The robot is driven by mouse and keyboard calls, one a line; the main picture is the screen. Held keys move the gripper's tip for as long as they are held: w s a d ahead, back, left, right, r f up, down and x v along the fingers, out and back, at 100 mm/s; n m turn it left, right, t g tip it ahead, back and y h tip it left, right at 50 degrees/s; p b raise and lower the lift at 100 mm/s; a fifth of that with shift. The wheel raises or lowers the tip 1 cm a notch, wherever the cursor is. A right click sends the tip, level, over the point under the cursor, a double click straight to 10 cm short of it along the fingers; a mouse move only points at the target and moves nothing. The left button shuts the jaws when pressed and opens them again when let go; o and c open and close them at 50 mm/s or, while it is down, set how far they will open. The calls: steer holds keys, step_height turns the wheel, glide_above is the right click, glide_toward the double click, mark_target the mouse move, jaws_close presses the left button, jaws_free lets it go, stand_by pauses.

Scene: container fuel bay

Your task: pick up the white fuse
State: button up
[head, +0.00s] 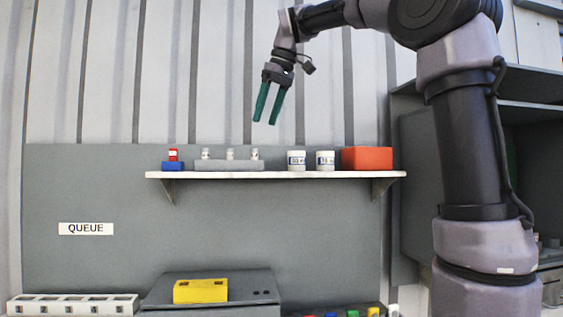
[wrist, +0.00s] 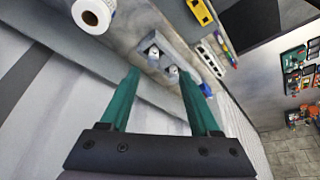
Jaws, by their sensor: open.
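My gripper (head: 265,121) is open and empty, pointing down above the wall shelf, with green fingers spread. On the shelf, a grey rack (head: 229,165) holds small white cylinders (head: 230,154) with grey marks, three of them in the head view. In the wrist view the rack (wrist: 165,45) and white cylinders (wrist: 172,71) appear beyond and between the fingertips (wrist: 160,74). A small white piece (head: 393,310) also stands at the bottom right, cut by the frame. I cannot tell which white piece is the white fuse.
The shelf (head: 240,175) also carries a red piece on a blue block (head: 173,166), two white jars (head: 297,161) and a red box (head: 367,158). Below are a yellow block (head: 201,291), a white slotted strip (head: 73,304) and several coloured pieces. Air around my gripper is clear.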

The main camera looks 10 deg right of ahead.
mark_target(254, 159)
steer(key=x, duration=0.3)
steer(key=w+x, duration=0.1)
steer(key=x, duration=0.6)
steer(key=shift+w+d, duration=0.15)
steer(key=shift+w, duration=0.15)
steer(key=shift+r, duration=0.1)
jaws_close()
